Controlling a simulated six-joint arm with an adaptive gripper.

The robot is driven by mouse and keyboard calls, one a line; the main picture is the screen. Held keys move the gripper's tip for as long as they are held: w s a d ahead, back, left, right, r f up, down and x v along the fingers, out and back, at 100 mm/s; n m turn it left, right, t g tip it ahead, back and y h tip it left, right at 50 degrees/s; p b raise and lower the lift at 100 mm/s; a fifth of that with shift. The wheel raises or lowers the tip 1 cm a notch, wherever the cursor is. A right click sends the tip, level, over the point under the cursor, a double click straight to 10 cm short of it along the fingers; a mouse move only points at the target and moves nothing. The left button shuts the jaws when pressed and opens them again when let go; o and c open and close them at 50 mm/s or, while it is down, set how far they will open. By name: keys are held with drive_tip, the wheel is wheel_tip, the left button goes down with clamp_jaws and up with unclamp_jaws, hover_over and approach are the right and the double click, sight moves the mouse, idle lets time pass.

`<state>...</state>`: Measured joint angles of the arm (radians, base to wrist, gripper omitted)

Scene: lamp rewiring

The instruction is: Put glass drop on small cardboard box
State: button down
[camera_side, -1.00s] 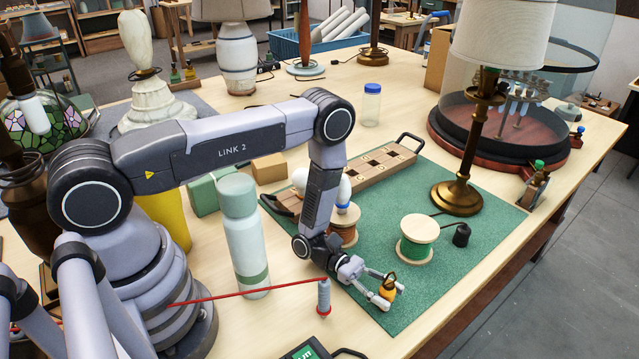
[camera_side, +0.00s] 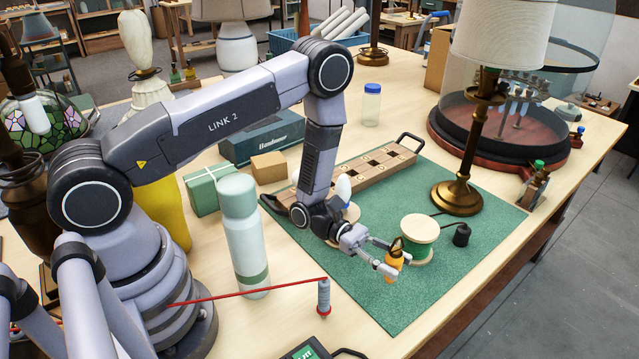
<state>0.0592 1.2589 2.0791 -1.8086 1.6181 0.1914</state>
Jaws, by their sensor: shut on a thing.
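My gripper (camera_side: 388,260) is shut on an amber glass drop (camera_side: 394,261) with a dark wire loop at its top. It holds the drop upright above the green mat, just in front of the spool of green wire. A small cardboard box (camera_side: 269,167) stands on the table behind my forearm, beside a green wrapped box. Its top looks bare. The drop is well to the right of this box and nearer the camera.
A pale green bottle (camera_side: 241,235) stands left of my forearm. A green wire spool (camera_side: 419,235), a brass lamp (camera_side: 457,190) and a wooden tray (camera_side: 375,168) are on the mat (camera_side: 420,295). A green box (camera_side: 208,190) and a dark toolbox (camera_side: 262,138) flank the small box.

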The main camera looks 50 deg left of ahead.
wheel_tip(320, 180, up, 36)
drive_tip(key=f, duration=0.1)
drive_tip(key=s+a+f+m+g+y, duration=0.6)
drive_tip(key=s+a+f+m+g, duration=0.45)
drive_tip(key=g, duration=0.65)
drive_tip(key=s+a+f+m+g+y, duration=0.1)
drive_tip(key=a+m+y, duration=0.2)
drive_tip(key=s+a+f+m+g+y, duration=0.1)
drive_tip(key=s+a+m+y, duration=0.1)
drive_tip(key=a+y, duration=0.1)
drive_tip(key=s+a+f+m+g+y, duration=0.1)
drive_tip(key=a+m+g+y, duration=0.1)
drive_tip(key=a+m+y, duration=0.1)
drive_tip(key=shift+s+a+m+y, duration=0.25)
drive_tip(key=shift+a+m+y, duration=0.15)
drive_tip(key=shift+y, duration=0.1)
drive_tip(key=w+a+r+m+t+y, duration=0.2)
drive_tip(key=a+r+m+y, duration=0.15)
drive_tip(key=a+y, duration=0.35)
drive_tip(key=w+a+r+m+t+y, duration=0.1)
drive_tip(key=a+r+m+t+y, duration=0.1)
drive_tip(key=a+m+y, duration=0.5)
drive_tip(key=w+a+r+m+t+y, duration=0.4)
drive_tip(key=w+a+r+t, duration=0.3)
drive_tip(key=a+r, duration=0.3)
hover_over(268, 159)
wheel_tip(268, 159, down, 37)
drive_tip(key=shift+d+r, duration=0.1)
drive_tip(key=shift+f, duration=1.45)
